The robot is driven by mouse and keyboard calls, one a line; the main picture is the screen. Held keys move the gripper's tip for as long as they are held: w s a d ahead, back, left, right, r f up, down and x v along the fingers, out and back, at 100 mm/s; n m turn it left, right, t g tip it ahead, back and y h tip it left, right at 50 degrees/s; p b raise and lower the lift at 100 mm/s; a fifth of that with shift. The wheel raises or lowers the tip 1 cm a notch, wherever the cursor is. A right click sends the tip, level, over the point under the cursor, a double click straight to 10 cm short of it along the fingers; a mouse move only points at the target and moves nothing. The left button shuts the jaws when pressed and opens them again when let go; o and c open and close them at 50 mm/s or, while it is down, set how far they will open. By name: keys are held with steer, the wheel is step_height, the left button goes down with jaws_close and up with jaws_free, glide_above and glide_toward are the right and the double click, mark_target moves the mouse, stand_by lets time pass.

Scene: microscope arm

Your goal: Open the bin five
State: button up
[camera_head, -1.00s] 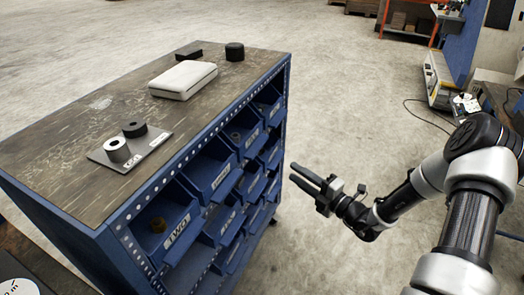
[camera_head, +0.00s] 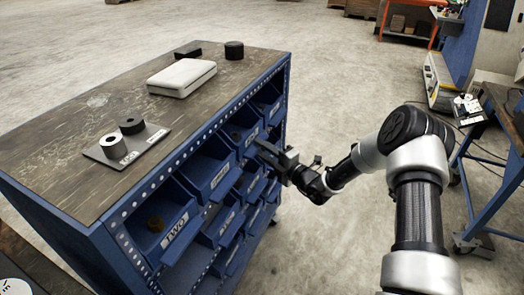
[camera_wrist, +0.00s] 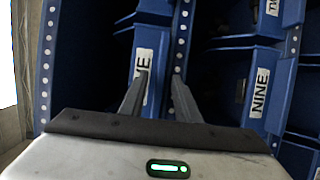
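The bin whose label ends in "VE" (camera_wrist: 143,50) is in the wrist view, a blue bin with a white label. My left finger covers part of that label, so its full word cannot be read. My gripper (camera_wrist: 161,76) is open, its two fingers apart over this bin's front, with nothing seen between them but the bin. I cannot tell if the fingers touch it. In the head view my gripper (camera_head: 259,149) is close against the blue bins of the cabinet, beside a top-row bin (camera_head: 247,140).
The bin labelled NINE (camera_wrist: 258,92) sits to the right in the wrist view. The bin labelled TWO (camera_head: 174,230) sticks out at the cabinet's near end. A white case (camera_head: 182,78) and a grey plate with cylinders (camera_head: 145,146) stand on the cabinet top (camera_head: 100,100).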

steer(key=shift+c, duration=0.5)
jaws_close()
steer(key=s+d+p, duration=0.2)
steer(key=d, duration=0.5)
steer(key=s+d+p, duration=0.1)
steer(key=s+d, duration=0.2)
steer(key=d, duration=0.5)
steer(key=shift+s+p, duration=0.3)
steer(key=shift+p, duration=0.1)
steer(key=shift+o, duration=0.5)
jaws_free()
